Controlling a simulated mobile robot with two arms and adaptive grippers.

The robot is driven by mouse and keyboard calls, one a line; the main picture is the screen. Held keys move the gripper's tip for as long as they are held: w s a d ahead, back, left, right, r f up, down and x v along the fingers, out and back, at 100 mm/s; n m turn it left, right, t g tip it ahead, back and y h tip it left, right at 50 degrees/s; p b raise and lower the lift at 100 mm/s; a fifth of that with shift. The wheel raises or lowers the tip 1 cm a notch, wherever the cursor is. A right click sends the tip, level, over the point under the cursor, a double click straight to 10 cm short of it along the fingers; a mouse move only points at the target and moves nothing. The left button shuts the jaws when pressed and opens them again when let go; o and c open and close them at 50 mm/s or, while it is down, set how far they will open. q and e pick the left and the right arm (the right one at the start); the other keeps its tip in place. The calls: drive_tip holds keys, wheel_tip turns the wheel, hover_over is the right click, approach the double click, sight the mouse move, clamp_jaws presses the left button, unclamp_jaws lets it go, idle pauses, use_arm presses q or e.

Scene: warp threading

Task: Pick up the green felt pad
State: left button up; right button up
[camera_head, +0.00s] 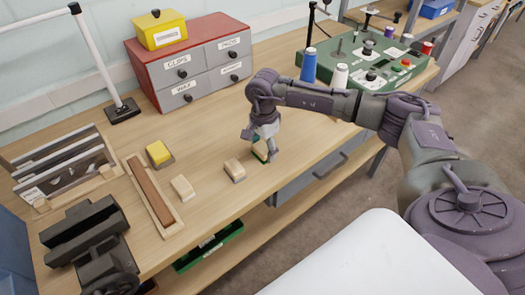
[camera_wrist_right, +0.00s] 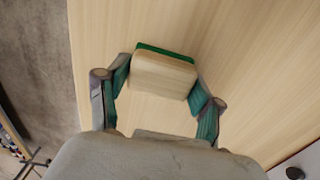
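The green felt pad (camera_head: 260,151) is a small pale wooden block with a green felt layer under it. It is at the table's front edge, partly hidden by my right gripper (camera_head: 263,148). In the right wrist view the pad (camera_wrist_right: 161,76) lies between the two fingers of my right gripper (camera_wrist_right: 160,82), its wooden face toward the camera and green along its far edge. The fingers stand one on each side, very close to its sides. I cannot tell whether they touch it. It appears to rest on the table. My left gripper is not in view.
Left of the pad are a block on a grey layer (camera_head: 235,169), a plain block (camera_head: 183,188) and a yellow-topped block (camera_head: 159,153). A red drawer cabinet (camera_head: 145,70) stands behind. A green box with spools (camera_head: 340,65) is at the back right. A dark clamp-like device (camera_head: 85,232) is front left.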

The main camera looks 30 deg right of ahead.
drive_tip(key=c, duration=0.5)
drive_tip(key=shift+c, duration=0.3)
drive_tip(key=shift+r, duration=0.15)
drive_tip(key=shift+r, duration=0.25)
drive_tip(key=r, duration=0.1)
drive_tip(key=r+b, duration=0.1)
drive_tip(key=r, duration=0.1)
drive_tip(key=shift+s+d+r+b, duration=0.25)
drive_tip(key=shift+d+r+b, duration=0.05)
drive_tip(key=shift+d, duration=0.05)
drive_tip(key=s+d+r+b, duration=0.2)
drive_tip(key=s+d+r, duration=0.4)
drive_tip(key=s, duration=0.2)
drive_tip(key=shift+s+d+r, duration=0.3)
drive_tip(key=shift+d+r, duration=0.05)
drive_tip(key=shift+d, duration=0.05)
drive_tip(key=o, duration=0.6)
drive_tip(key=shift+c, duration=0.2)
drive_tip(key=c, duration=0.4)
